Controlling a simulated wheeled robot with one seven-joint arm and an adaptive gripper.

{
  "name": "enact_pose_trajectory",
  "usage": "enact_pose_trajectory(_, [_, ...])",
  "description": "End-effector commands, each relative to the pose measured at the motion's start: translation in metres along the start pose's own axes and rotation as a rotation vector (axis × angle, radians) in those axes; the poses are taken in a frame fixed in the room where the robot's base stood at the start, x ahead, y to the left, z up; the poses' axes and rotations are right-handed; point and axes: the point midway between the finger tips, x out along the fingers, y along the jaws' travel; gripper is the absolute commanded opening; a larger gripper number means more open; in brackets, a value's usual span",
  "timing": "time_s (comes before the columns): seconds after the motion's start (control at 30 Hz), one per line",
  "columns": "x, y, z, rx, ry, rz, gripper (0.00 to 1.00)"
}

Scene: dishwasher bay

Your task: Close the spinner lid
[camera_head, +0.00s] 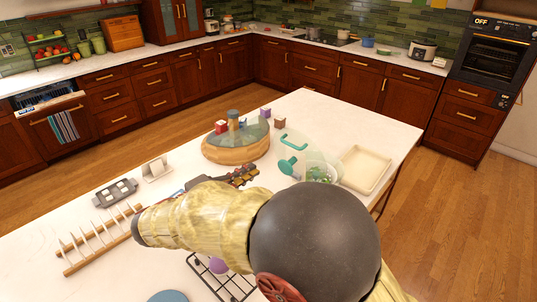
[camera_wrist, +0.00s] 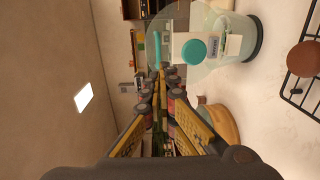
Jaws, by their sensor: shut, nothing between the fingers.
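The salad spinner's clear bowl (camera_head: 319,170) stands on the white island with green leaves inside. Its translucent lid (camera_head: 291,153), with a teal handle and teal knob, appears raised at the bowl's left side, not lying flat over it; the exact hinge is unclear. In the wrist view, the lid's teal knob (camera_wrist: 195,50) and the clear bowl (camera_wrist: 240,30) show sideways beyond the fingers. My gripper (camera_head: 250,171) is left of the spinner, apart from it in the head view. In the wrist view, its fingers (camera_wrist: 158,78) meet at the tips, empty.
A round wooden board (camera_head: 236,152) with a glass cover and small blocks is behind my gripper. A cream tray (camera_head: 364,169) lies right of the spinner. A wire rack (camera_head: 222,279), a wooden dish rack (camera_head: 100,240) and a grey tray (camera_head: 115,192) are nearer or to the left.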

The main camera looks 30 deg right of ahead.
Motion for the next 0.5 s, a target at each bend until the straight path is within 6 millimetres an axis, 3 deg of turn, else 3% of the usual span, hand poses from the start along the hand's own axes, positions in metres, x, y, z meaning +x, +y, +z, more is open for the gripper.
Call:
enact_pose_trajectory(0.17, [0.012, -0.001, 0.001, 0.018, -0.005, -0.001, 0.0])
enact_pose_trajectory(0.5, [0.076, -0.002, 0.003, 0.016, -0.007, -0.004, 0.0])
